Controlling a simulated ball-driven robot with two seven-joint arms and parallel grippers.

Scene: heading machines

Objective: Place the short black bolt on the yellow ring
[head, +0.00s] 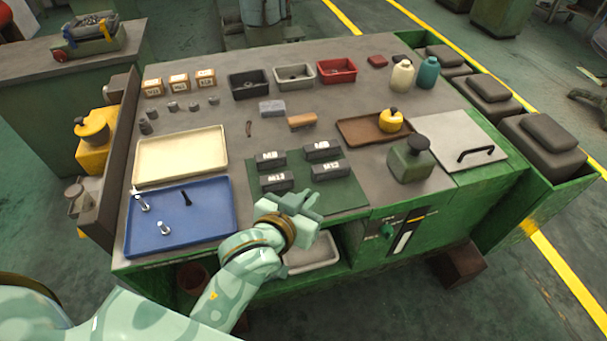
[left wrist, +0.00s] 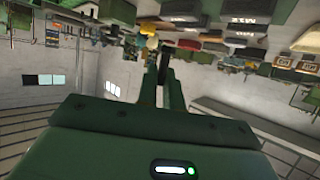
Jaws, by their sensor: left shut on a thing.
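My left gripper (head: 294,207) is over the front edge of the green mat (head: 346,194), near the middle of the bench. In the left wrist view it is shut on a dark, slim piece (left wrist: 165,62) that looks like a black bolt; its length is hard to tell. Another small black bolt (head: 186,198) is on the blue tray (head: 205,222), to the left of the gripper. I cannot make out a yellow ring; the gripper and forearm cover part of the mat and bench front. My right gripper is in neither view.
Two silver bolts, one of them here (head: 163,228), are on the blue tray. Several dark labelled blocks (head: 328,169) stand on the mat. A cream tray (head: 180,156) lies behind the blue one.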

